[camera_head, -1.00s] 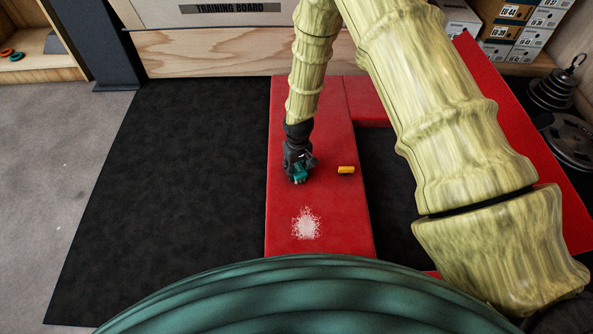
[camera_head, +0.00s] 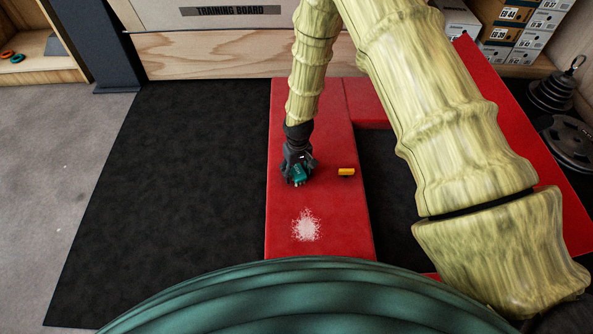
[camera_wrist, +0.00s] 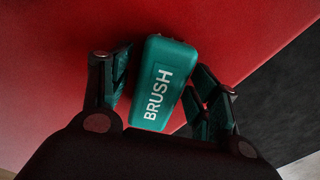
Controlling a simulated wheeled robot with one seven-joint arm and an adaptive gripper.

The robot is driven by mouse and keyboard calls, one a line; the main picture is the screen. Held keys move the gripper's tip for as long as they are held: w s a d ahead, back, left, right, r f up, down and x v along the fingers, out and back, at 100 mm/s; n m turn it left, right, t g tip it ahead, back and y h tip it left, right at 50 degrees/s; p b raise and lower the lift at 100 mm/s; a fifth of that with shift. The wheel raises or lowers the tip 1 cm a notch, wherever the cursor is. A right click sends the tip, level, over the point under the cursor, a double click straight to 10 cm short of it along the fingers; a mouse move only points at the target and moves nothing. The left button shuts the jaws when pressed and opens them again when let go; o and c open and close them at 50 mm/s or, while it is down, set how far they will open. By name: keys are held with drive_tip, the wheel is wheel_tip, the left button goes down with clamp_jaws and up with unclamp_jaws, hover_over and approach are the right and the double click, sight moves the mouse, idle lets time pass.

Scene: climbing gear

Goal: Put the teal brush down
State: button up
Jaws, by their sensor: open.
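The teal brush (camera_head: 301,174) is on the red mat (camera_head: 285,215), below my gripper (camera_head: 299,171) in the head view. In the wrist view the brush (camera_wrist: 165,83) lies tilted between my two fingers, its white word BRUSH facing the camera. My gripper (camera_wrist: 160,92) is open, with a finger on each side of the brush. A strip of red shows between the brush and the left finger; the right finger is very close to it, and I cannot tell if they touch.
A white powder patch (camera_head: 306,225) lies nearer on the mat. Black matting (camera_head: 170,190) is clear to the left. Weight plates (camera_head: 570,140) stand at the far right.

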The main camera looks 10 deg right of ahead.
sight(297, 169)
wheel_tip(297, 169, up, 12)
drive_tip(key=p, duration=0.6)
